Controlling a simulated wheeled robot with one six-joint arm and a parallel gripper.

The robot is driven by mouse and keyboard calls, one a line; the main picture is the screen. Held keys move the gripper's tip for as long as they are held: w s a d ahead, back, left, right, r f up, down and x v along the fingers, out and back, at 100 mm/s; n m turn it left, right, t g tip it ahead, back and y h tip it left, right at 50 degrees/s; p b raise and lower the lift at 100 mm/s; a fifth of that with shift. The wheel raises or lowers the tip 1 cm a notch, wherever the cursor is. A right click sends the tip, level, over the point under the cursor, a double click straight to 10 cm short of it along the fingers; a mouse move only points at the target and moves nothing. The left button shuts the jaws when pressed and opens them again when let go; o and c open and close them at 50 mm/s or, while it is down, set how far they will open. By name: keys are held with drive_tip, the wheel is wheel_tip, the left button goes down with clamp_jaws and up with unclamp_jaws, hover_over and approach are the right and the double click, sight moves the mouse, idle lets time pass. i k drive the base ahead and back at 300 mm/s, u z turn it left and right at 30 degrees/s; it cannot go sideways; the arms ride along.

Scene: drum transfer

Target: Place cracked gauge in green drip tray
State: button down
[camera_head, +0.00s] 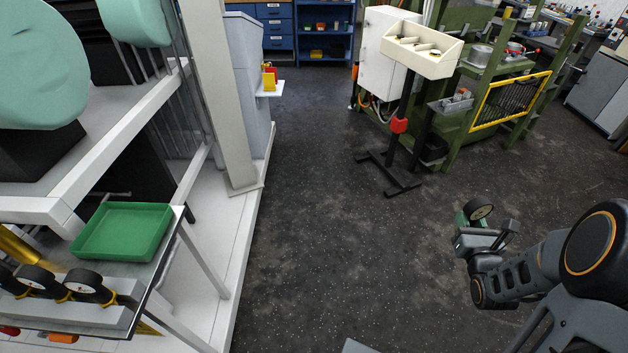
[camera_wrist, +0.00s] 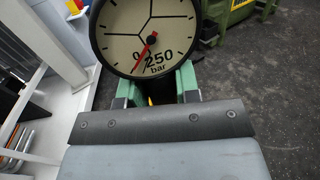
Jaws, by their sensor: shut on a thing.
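My gripper (camera_head: 484,232) is shut on the cracked gauge (camera_head: 480,209), held up over the dark floor at the right of the head view. In the wrist view the gauge (camera_wrist: 146,32) has a cream dial marked 0, 250 and bar, a red needle and dark crack lines across its face. My green gripper fingers (camera_wrist: 159,85) sit either side of its lower part. The green drip tray (camera_head: 122,232) lies empty on a metal stand at the left of the head view, far from my gripper.
Several dark gauges (camera_head: 84,285) rest in a grey rack (camera_head: 72,313) in front of the tray. A white post (camera_head: 222,100) and platform stand behind it. A cream divided bin (camera_head: 422,49) stands on a black pole. Floor (camera_head: 310,220) between is clear.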

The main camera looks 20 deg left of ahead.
sight(136, 218)
drive_tip(key=u, duration=1)
drive_tip(key=i, duration=3.3)
drive_tip(key=u, duration=4.35)
